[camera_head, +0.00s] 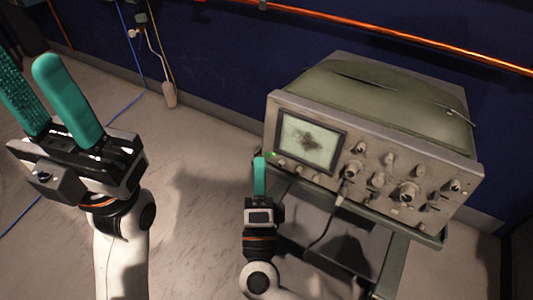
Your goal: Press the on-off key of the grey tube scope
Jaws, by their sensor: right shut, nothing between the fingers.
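The grey tube scope (375,145) stands on a cart at the right, its front panel tilted towards me. The on-off key is too small to make out for sure; small knobs sit along the panel's lower edge. My left gripper (28,62) is open and empty at the far left.
The cart (398,262) carries the scope, and a dark cable (322,235) hangs from the panel in front of it. An orange pipe (400,38) runs along the dark blue wall. Blue cables lie at the left. The floor between my arms is clear.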

